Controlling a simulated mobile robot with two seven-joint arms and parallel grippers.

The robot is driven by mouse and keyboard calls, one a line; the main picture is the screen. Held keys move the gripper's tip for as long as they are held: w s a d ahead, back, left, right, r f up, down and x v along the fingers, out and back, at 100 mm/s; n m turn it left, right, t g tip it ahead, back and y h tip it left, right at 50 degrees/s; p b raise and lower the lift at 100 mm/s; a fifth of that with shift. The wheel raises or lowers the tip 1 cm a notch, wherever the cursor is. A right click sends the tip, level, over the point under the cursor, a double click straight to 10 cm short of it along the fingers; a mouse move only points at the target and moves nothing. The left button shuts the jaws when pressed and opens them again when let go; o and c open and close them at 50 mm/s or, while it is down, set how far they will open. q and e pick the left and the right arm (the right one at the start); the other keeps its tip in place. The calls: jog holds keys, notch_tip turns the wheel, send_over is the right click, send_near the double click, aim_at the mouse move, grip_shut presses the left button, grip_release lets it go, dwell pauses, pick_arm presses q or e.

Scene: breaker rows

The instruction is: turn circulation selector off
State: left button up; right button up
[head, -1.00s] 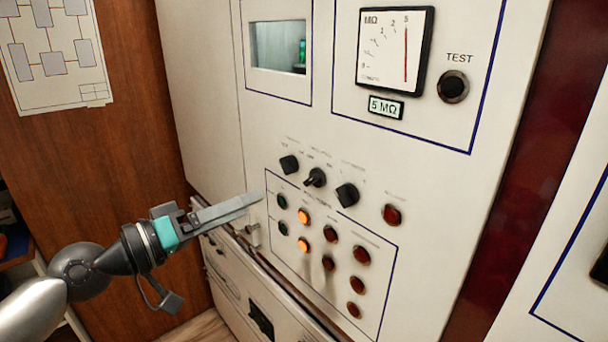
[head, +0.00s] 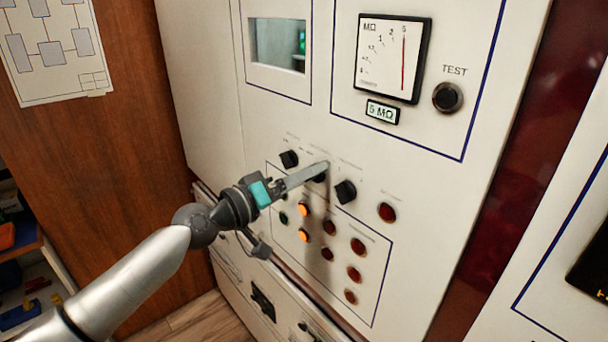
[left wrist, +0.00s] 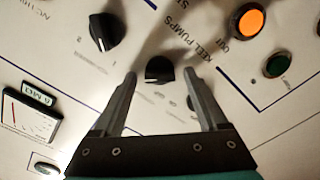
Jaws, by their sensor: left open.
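Three black rotary knobs sit in a row on the white panel: a left knob (head: 289,159), a middle knob (head: 319,178) and a right knob (head: 345,191). Their small labels are too blurred to read, so I cannot tell by name which is the circulation selector. My left gripper (head: 324,169) is at the middle knob and partly hides it in the head view. In the left wrist view the middle knob (left wrist: 159,70) lies between the open fingertips, and the right knob (left wrist: 105,32) is to the upper left. My right gripper is not in view.
Below the knobs are lit orange lamps (head: 303,209) and several dark red ones (head: 358,246). A red button or lamp (head: 387,212) lies right of the knobs. A meter (head: 393,57) and black TEST button (head: 447,97) are above. A drawer front (head: 232,270) is below.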

pick_arm(q)
jog(key=shift+c, duration=0.3)
grip_shut()
dwell(0.4)
